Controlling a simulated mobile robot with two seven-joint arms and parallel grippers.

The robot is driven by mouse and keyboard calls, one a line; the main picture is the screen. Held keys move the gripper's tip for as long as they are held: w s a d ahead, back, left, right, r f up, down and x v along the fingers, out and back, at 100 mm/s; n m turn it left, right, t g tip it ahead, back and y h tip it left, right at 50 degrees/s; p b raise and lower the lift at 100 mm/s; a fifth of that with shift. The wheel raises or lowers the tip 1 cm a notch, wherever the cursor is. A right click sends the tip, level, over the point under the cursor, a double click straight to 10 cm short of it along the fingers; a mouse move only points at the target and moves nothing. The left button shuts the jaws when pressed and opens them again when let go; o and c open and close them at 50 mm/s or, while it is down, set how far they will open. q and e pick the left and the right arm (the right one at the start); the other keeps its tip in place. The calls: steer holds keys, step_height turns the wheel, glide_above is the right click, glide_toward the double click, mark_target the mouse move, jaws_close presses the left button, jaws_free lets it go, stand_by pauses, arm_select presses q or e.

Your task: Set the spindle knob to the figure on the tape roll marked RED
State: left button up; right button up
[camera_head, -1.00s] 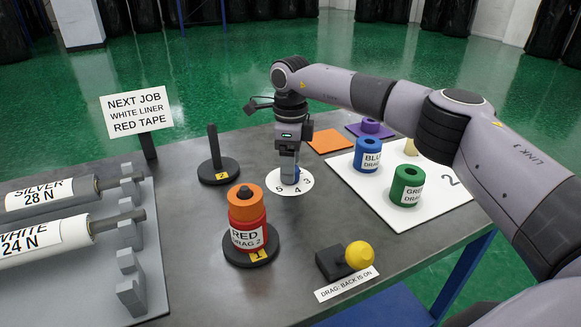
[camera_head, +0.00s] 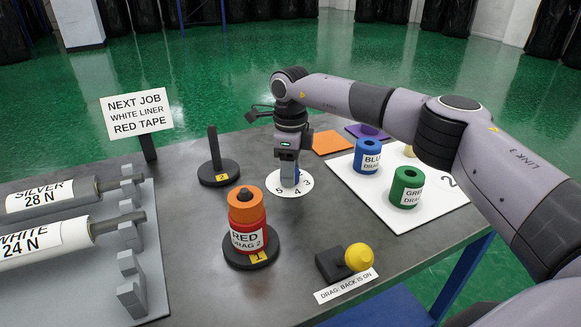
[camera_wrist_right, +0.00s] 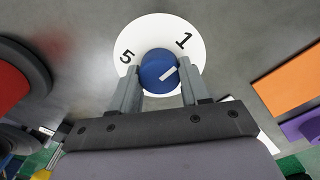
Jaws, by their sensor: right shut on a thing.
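The spindle knob (camera_wrist_right: 158,68) is blue with a white line, on a white dial (camera_wrist_right: 195,32). In the wrist view the figures 5 and 1 show. In the head view the dial (camera_head: 303,184) shows 5, 4 and 3 on its near side. My right gripper (camera_head: 289,181) points down and is shut on the knob, a finger on each side; it also shows in the wrist view (camera_wrist_right: 158,78). I cannot tell which figure the line points at. The red tape roll (camera_head: 247,226), labelled RED DRAG 2, stands on the base marked 1, with an orange piece on top. My left gripper is not in view.
A yellow-balled drag lever (camera_head: 358,257) sits near the front edge. An empty post (camera_head: 216,153) marked 2 stands behind the red roll. Blue (camera_head: 368,156) and green (camera_head: 406,188) rolls stand on a white mat at right. Liner rolls (camera_head: 44,243) lie at left.

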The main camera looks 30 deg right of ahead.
steer(key=shift+r+m+p, duration=0.2)
steer(key=shift+m+p, duration=0.5)
steer(key=shift+m, duration=0.3)
steer(key=m+p, duration=0.2)
steer(key=m, duration=0.1)
steer(key=shift+m+p, duration=0.45)
steer(key=shift+m, duration=0.65)
steer(key=shift+f+m+p, duration=0.1)
steer(key=shift+m+p, duration=0.7)
steer(key=shift+m, duration=1.1)
steer(key=o, duration=1.1)
steer(key=shift+c, duration=0.2)
